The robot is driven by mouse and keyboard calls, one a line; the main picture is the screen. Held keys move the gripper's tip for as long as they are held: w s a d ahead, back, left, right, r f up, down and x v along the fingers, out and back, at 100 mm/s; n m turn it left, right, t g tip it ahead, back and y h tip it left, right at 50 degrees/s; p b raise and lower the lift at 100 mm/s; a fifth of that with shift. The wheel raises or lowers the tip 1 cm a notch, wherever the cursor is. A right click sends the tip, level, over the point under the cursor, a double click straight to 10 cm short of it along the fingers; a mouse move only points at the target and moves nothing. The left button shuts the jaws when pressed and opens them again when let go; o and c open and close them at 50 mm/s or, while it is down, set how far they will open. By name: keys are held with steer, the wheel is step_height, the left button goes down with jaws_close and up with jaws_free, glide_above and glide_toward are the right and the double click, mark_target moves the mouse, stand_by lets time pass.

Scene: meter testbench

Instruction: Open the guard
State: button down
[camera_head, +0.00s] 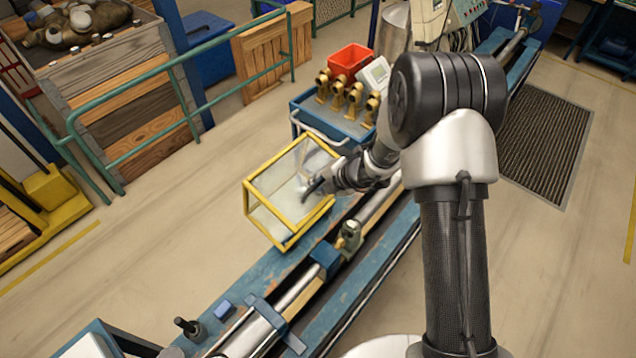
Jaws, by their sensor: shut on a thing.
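The guard (276,238) is a box-shaped cover with a yellow frame and clear panels. It stands at the back-left side of the long blue test bench (262,272) and overhangs the floor in the picture. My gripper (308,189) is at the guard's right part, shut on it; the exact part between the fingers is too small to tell. My arm comes in from the right and hides some of the guard's right edge and the bench behind it.
A blue cart (338,127) with brass meters (354,98) and a red bin (350,58) stands behind the guard. A pipe with a brass fitting (350,236) lies along the bench. Green railing (140,88) is at the left; the floor between is clear.

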steer(key=c, duration=2)
jaws_free()
steer(key=shift+w+r, duration=0.1)
steer(key=shift+r, duration=0.15)
steer(key=o, duration=0.3)
steer(key=shift+f, duration=0.15)
steer(key=shift+o, duration=0.2)
steer(key=shift+s+d, duration=0.15)
steer(key=shift+s, duration=0.05)
steer(key=v, duration=1.2)
steer(key=shift+w, duration=0.1)
